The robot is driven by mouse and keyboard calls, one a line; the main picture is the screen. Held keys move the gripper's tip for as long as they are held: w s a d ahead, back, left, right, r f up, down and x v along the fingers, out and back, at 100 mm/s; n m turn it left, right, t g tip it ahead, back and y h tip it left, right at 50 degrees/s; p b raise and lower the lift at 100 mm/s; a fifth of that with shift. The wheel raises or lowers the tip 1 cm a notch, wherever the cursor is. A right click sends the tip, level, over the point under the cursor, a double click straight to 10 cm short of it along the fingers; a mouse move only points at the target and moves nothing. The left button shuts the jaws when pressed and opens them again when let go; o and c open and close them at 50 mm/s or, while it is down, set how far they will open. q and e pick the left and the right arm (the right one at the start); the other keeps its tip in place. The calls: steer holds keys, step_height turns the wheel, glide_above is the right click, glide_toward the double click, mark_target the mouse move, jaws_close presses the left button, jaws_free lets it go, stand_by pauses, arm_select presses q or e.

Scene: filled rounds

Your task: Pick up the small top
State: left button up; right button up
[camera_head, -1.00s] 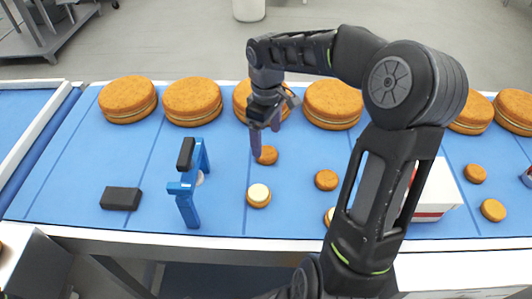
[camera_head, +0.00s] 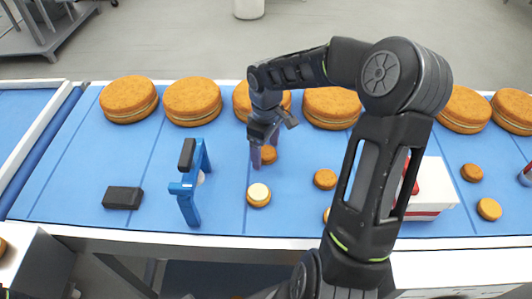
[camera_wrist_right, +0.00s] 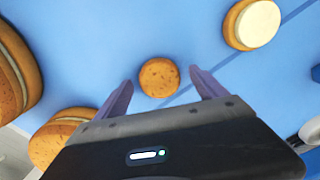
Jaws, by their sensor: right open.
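The small top (camera_head: 268,154) is a small round brown biscuit lying on the blue belt. It also shows in the right wrist view (camera_wrist_right: 159,77), just beyond and between the two fingertips. My right gripper (camera_head: 262,158) is open above it, with its fingers pointing down, one to each side. In the right wrist view my right gripper (camera_wrist_right: 160,88) has purple fingers spread wider than the top, with nothing between them gripped. My left gripper is not in view.
A small round with pale filling (camera_head: 259,195) lies in front of the top. Large filled rounds (camera_head: 193,100) line the back. A blue stand (camera_head: 188,190), a black block (camera_head: 122,198) and a white box (camera_head: 432,190) are on the belt. Another small top (camera_head: 325,179) lies right.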

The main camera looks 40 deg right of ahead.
mark_target(265, 152)
steer(key=shift+c, duration=0.4)
steer(key=c, duration=0.9)
step_height(265, 152, up, 10)
steer(key=shift+b, duration=0.7)
